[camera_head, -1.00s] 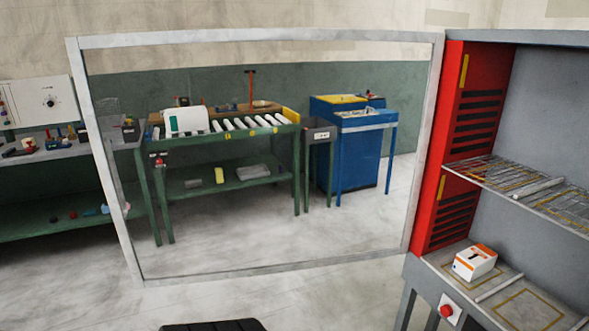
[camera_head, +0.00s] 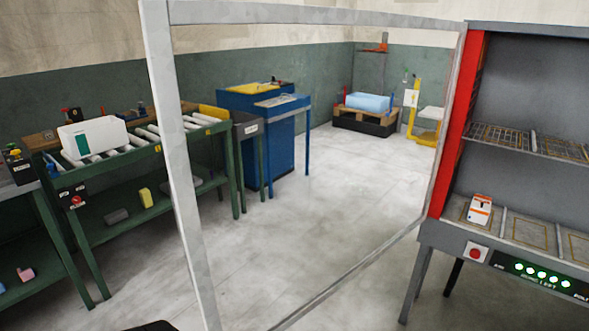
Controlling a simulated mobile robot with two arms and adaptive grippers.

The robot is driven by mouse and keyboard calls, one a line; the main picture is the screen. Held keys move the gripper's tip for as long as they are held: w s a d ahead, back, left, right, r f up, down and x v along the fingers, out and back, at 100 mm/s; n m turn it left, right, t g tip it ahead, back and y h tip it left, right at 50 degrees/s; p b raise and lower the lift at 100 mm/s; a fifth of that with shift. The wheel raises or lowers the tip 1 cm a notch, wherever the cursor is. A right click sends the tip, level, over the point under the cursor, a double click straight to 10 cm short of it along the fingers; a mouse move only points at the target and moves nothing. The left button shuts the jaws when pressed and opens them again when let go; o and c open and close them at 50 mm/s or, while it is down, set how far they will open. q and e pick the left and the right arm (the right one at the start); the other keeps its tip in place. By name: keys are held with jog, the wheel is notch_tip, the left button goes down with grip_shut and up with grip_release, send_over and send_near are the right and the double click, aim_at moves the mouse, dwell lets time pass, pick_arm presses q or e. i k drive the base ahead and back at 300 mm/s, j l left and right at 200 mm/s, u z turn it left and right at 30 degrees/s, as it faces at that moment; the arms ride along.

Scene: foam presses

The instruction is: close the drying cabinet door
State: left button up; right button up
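The drying cabinet (camera_head: 440,228) stands at the right, with a red inner side wall and a grey back. Its door (camera_head: 183,160) is a light grey frame with a see-through pane. The door stands wide open, joined at the cabinet's left side and reaching out to the left and toward me. A white and orange box (camera_head: 480,209) sits on the cabinet's lower deck. A wire shelf (camera_head: 500,137) above it looks empty in the part I see. Neither of my grippers shows in this view.
Through and beside the door I see a green roller table (camera_head: 98,172) with a white case (camera_head: 92,138), a blue machine (camera_head: 258,130) and a pallet (camera_head: 366,113) with a blue block. The floor (camera_head: 330,190) between door and cabinet is clear. A red button (camera_head: 477,253) is on the cabinet front.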

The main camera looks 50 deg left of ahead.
aim_at(156, 17)
jog(key=k+j, duration=0.1)
jog(key=j, duration=0.3)
jog(key=j+z, duration=0.15)
jog(key=j, duration=0.2)
jog(key=k+j, duration=0.15)
jog(key=j, duration=0.2)
jog(key=k+j+z, duration=0.15)
jog(key=j, duration=0.25)
jog(key=k+j, duration=0.1)
jog(key=j, duration=0.25)
jog(key=k+j+z, duration=0.15)
jog(key=j, duration=0.2)
jog(key=i+j, duration=0.15)
jog(key=j, duration=0.25)
jog(key=i+j+z, duration=0.1)
jog(key=j, duration=0.3)
jog(key=i+j, duration=0.15)
jog(key=j, duration=0.25)
